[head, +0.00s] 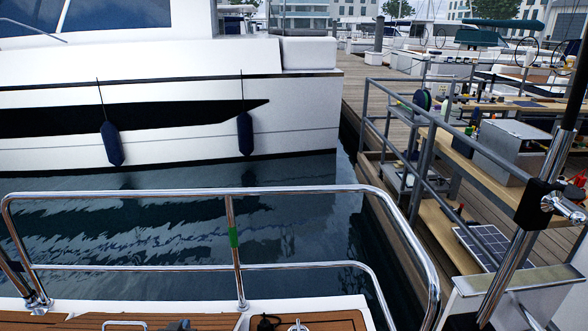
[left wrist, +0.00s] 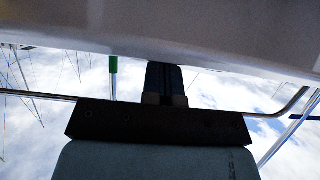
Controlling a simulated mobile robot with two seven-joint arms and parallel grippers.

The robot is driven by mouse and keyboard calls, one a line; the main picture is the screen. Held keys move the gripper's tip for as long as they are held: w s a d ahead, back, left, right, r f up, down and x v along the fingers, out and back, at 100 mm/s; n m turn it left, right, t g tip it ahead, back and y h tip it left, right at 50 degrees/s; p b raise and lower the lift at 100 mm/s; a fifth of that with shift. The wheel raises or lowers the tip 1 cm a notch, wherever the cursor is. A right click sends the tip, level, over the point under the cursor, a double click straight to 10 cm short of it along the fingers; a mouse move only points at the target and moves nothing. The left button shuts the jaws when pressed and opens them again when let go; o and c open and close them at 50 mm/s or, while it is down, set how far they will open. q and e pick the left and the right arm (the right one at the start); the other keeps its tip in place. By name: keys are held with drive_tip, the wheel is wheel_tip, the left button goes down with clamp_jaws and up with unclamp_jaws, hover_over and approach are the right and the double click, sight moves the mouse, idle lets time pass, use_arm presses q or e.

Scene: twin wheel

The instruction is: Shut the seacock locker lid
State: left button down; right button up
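I cannot make out the seacock locker lid for certain in either view. In the left wrist view a broad pale grey surface (left wrist: 190,30) fills the top, close to the fingers; I cannot tell whether it is the lid. My left gripper (left wrist: 165,72) shows there with its dark fingers together and nothing visible between them. I cannot tell whether the fingertips touch the surface. In the head view only a dark bit of my left gripper (head: 178,325) shows at the bottom edge, over the teak deck. My right gripper is out of view.
A chrome rail (head: 180,192) with a green-taped post (head: 233,237) stands beyond the teak deck (head: 335,321). Past it are water (head: 170,220) and a white boat (head: 190,110). A dock with a railing and cluttered benches (head: 520,106) lies at right.

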use_arm(q)
drive_tip(key=shift+s+r, duration=0.15)
drive_tip(key=shift+s, duration=0.05)
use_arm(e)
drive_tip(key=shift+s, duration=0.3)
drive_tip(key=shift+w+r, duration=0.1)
use_arm(q)
drive_tip(key=shift+f, duration=0.2)
